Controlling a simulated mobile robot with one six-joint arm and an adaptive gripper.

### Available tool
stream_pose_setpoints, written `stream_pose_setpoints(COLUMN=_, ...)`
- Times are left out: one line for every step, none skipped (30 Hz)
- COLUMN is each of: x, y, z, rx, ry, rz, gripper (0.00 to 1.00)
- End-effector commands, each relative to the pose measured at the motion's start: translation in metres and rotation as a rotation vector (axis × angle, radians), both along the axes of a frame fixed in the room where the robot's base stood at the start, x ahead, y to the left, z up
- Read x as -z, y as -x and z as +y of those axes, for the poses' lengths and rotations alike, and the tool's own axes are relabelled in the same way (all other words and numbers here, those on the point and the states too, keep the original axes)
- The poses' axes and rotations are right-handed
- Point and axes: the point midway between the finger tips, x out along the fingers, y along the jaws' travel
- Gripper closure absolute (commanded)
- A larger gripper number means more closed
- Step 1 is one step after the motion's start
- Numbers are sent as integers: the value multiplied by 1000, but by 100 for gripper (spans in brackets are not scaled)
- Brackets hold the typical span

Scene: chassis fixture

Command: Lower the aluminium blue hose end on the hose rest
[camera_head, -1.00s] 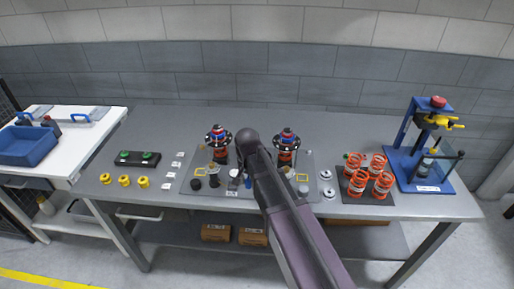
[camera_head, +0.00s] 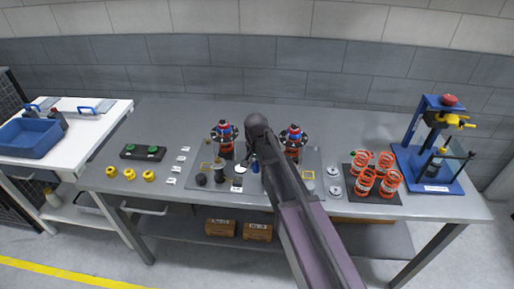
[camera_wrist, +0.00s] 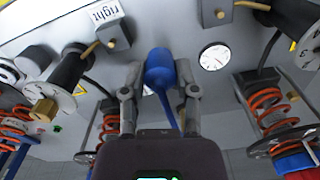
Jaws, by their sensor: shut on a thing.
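My gripper (camera_wrist: 160,82) is shut on the blue hose end (camera_wrist: 159,66), a short blue cylinder between the two fingertips in the wrist view. A thin blue hose (camera_wrist: 169,108) runs from it back toward my wrist. In the head view a small bit of blue (camera_head: 255,166) shows beside my arm, over the grey fixture plate (camera_head: 190,181); my arm covers the jaws there. I cannot tell which part is the hose rest, nor whether the hose end touches anything.
Two strut assemblies with red and blue tops, left (camera_head: 224,133) and right (camera_head: 293,138), stand close on either side. Orange springs (camera_head: 365,185) and a blue press (camera_head: 433,165) stand at the right.

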Motion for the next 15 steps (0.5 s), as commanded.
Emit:
stream_pose_setpoints(x=1, y=-22, z=3, rx=1, ry=0, rz=0, gripper=100)
stream_pose_setpoints(x=2, y=-30, z=3, rx=1, ry=0, rz=0, gripper=100)
stream_pose_setpoints(x=2, y=-42, z=4, rx=0, ry=0, rz=0, gripper=100)
stream_pose_setpoints(x=3, y=-50, z=4, rx=-1, ry=0, rz=0, gripper=100)
stream_pose_setpoints(x=3, y=-58, z=4, rx=-1, ry=0, rz=0, gripper=100)
stream_pose_setpoints(x=4, y=-69, z=4, rx=0, ry=0, rz=0, gripper=100)
stream_pose_setpoints(x=4, y=-76, z=4, rx=0, ry=0, rz=0, gripper=100)
stream_pose_setpoints(x=4, y=-82, z=4, rx=0, ry=0, rz=0, gripper=100)
stream_pose_setpoints(x=5, y=-90, z=4, rx=0, ry=0, rz=0, gripper=100)
stream_pose_setpoints(x=5, y=-95, z=3, rx=0, ry=0, rz=0, gripper=100)
stream_pose_setpoints(x=5, y=-99, z=3, rx=-1, ry=0, rz=0, gripper=100)
stream_pose_setpoints(x=5, y=-103, z=3, rx=-2, ry=0, rz=0, gripper=100)
stream_pose_setpoints(x=5, y=-105, z=3, rx=-2, ry=0, rz=0, gripper=100)
stream_pose_setpoints(x=5, y=-107, z=3, rx=-2, ry=0, rz=0, gripper=100)
stream_pose_setpoints(x=5, y=-109, z=3, rx=-3, ry=0, rz=0, gripper=100)
